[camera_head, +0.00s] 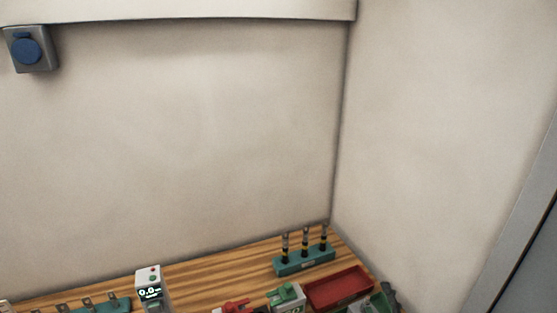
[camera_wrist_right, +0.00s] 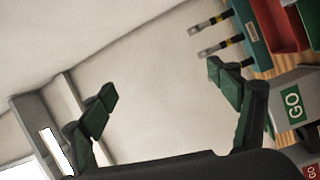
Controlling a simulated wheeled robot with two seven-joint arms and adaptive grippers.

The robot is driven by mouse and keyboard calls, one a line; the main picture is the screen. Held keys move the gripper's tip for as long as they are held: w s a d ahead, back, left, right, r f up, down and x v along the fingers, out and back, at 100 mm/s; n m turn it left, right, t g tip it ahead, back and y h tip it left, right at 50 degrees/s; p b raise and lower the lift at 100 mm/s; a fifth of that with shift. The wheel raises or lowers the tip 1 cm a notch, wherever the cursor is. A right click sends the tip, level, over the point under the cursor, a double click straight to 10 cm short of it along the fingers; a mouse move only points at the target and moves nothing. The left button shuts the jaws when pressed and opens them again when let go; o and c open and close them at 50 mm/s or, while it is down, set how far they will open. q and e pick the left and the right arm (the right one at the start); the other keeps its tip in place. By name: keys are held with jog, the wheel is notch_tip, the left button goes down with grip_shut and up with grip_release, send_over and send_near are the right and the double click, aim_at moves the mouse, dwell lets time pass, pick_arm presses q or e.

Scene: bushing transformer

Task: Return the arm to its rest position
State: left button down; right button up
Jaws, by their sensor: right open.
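My right gripper (camera_wrist_right: 165,98) is open in the right wrist view, with its two dark green fingers wide apart and only pale wall between them. In the head view a small dark green part of the right gripper (camera_head: 385,298) shows at the bottom edge, beside the right end of the red tray (camera_head: 338,288); most of the right arm is out of frame. My left gripper is not in view.
A teal base (camera_head: 305,264) with three upright bushings stands at the wooden table's back right corner. Nearby are a green-topped device (camera_head: 287,297), a red device (camera_head: 237,307) and a display meter (camera_head: 150,289). Walls stand behind and right.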

jog(key=s+d+f+m+g+h, duration=0.2)
jog(key=s+d+f+m+g, duration=0.25)
jog(key=s+f, duration=0.35)
jog(key=s+d+f+m+g+h, duration=0.2)
jog(key=s+d+f+m+g, duration=0.3)
jog(key=f, duration=0.6)
jog(key=s+a+f+m+g+y, duration=0.1)
jog(key=s+a+f+m+g, duration=0.15)
jog(key=s+f, duration=0.45)
jog(key=s+a+f+m+g+y, duration=0.1)
jog(key=s+f+m+g, duration=0.25)
jog(key=s, duration=0.75)
notch_tip(320, 180, down, 31)
jog(key=a+y+b, duration=0.1)
jog(key=b, duration=0.3)
jog(key=s+f+g+b, duration=0.2)
jog(key=s+f+b, duration=0.1)
jog(key=s+f, duration=1.6)
notch_tip(320, 180, down, 4)
jog(key=shift+s+f+n+b, duration=0.2)
jog(key=shift+s+n+b, duration=0.1)
jog(key=shift+s+n, duration=0.15)
jog(key=shift+a, duration=0.1)
